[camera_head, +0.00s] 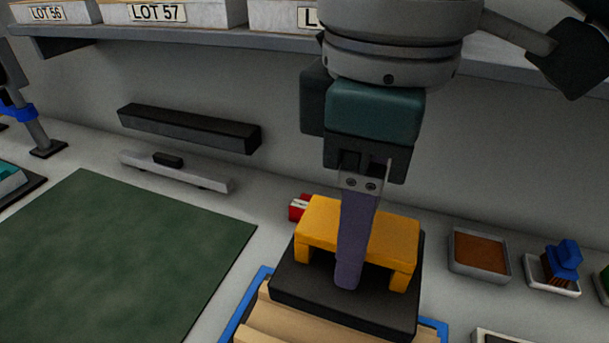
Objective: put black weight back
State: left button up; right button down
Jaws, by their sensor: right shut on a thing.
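The black weight (340,301) is a flat black block with a yellow bridge-shaped handle (322,222) on top. My right gripper (358,235) comes down from above and is shut on the handle, with one purple-grey finger showing in front of it. The other finger is hidden behind. Below the weight is a pale wooden piece (272,322) inside a blue frame (236,318). I cannot tell whether the weight touches the wood or hangs just above it. My left gripper is not in view.
A green mat (110,260) lies clear at left. Behind it are a black bar (188,129) and a grey bar (180,171). A red item (298,207) sits behind the weight. A brown-filled tray (480,253) and a blue-handled brush (564,262) stand right. A shelf (220,35) with labelled boxes runs above.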

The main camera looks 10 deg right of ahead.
notch_tip(320, 180, up, 5)
jog(key=shift+w+d+r+p, duration=0.1)
jog(key=shift+p, duration=0.45)
jog(key=w+d+r+m, duration=0.2)
jog(key=d+r+m, duration=0.6)
jog(key=r+m, duration=0.25)
jog(key=s+r+p, duration=0.3)
jog(key=r+p, duration=1.3)
jog(key=p, duration=0.1)
jog(key=s+r+p, duration=0.3)
jog(key=r+p, duration=1.3)
jog(key=p, duration=0.2)
jog(key=shift+a+m+p, duration=0.2)
jog(key=shift+m+p, duration=0.15)
